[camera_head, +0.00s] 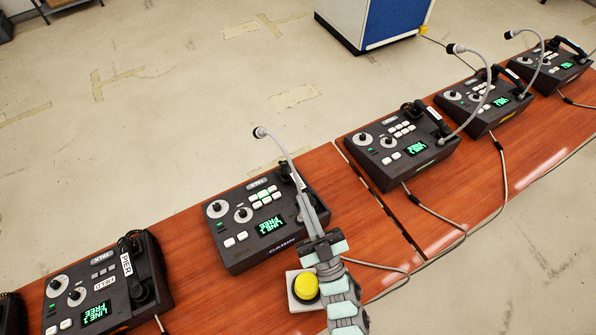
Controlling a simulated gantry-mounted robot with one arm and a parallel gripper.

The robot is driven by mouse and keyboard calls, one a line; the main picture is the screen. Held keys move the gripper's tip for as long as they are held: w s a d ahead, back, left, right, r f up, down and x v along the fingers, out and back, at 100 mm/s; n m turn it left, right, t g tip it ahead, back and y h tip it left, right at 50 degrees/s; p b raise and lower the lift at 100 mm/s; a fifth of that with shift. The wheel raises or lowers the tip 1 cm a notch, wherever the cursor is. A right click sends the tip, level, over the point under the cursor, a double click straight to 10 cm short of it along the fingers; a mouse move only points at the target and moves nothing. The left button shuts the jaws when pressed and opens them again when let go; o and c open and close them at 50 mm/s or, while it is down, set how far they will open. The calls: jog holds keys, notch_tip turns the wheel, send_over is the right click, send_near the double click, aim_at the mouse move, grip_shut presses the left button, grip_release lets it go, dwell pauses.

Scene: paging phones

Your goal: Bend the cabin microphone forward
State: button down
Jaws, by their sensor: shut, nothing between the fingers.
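The cabin console (240,258) is a dark box on the wooden table, with a label on its front edge that seems to read CABIN. Its microphone (275,142) is a thin grey gooseneck with a dark tip, rising up and to the left from the console's right side. My gripper (303,195) is shut, reaching in from the lower right over the console's right part. Its fingers overlap the lower gooseneck in the picture. I cannot tell whether they touch it. The gooseneck's base is hidden behind the gripper.
A yellow button (306,286) on a pale base is beside my arm. A PIER console (105,285) with a handset stands at left. Several similar consoles, including a near one (400,150) with a raised gooseneck, stand at right. Grey cables (440,215) run along the table's front.

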jog(key=shift+w, duration=0.15)
jog(key=w+a+r+p, duration=0.1)
jog(key=w, duration=0.4)
jog(key=w+a+r+p, duration=0.2)
jog(key=w, duration=0.3)
jog(key=shift+w+a, duration=0.25)
jog(key=shift+w, duration=0.1)
dwell(0.4)
